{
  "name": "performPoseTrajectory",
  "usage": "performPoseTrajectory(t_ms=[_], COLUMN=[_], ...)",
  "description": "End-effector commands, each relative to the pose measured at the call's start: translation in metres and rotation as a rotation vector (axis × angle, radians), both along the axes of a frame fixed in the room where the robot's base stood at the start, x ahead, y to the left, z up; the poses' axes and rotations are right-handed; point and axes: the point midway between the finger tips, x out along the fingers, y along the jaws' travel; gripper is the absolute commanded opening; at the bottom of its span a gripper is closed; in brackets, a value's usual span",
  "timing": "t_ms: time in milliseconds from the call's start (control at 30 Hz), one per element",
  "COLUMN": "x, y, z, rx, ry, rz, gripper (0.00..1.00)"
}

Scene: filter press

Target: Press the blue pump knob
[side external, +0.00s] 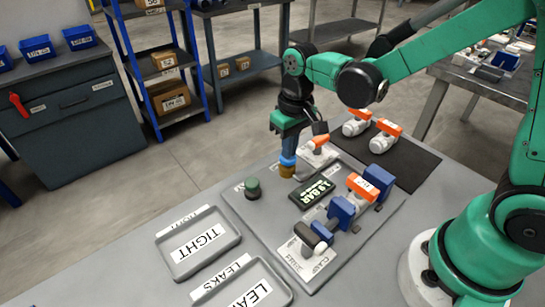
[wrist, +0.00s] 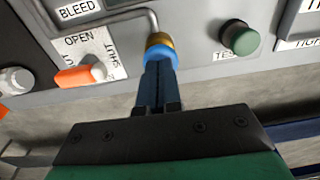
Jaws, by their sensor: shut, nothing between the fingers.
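The blue pump knob (side external: 288,160) sits on a brass-coloured base on the grey panel, and it also shows in the wrist view (wrist: 161,50). My gripper (side external: 289,148) points down directly over the knob, with its fingers together and empty. In the wrist view my fingertips (wrist: 158,66) overlap the blue knob and hide part of it. The tips look to be at or very near its top; I cannot tell whether they touch or how far the knob is pushed in.
A green TEST button (side external: 252,188) and a dark BAR display (side external: 318,190) stand close by. An orange-handled valve (wrist: 80,76) marked OPEN and SHUT is beside the knob. The blue clamp assembly (side external: 341,210) is nearer the front. TIGHT (side external: 236,238) and LEAKS (side external: 285,294) trays lie left.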

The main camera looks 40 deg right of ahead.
Motion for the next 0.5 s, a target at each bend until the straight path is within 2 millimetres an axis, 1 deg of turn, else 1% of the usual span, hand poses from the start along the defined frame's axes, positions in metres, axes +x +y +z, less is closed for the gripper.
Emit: performPoseTrajectory(t_ms=[67, 167, 267, 500], x=[-0.001, -0.001, -0.002, -0.004], y=[0.0, -0.001, -0.001, -0.002], z=[0.003, 0.014, 0.032, 0.081], rx=[-0.001, -0.001, -0.001, 0.0], ry=[0.001, 0.001, 0.002, 0.002], rz=[0.0, 0.0, 0.0, 0.0], gripper=[0.0, 0.0, 0.0, 0.0])
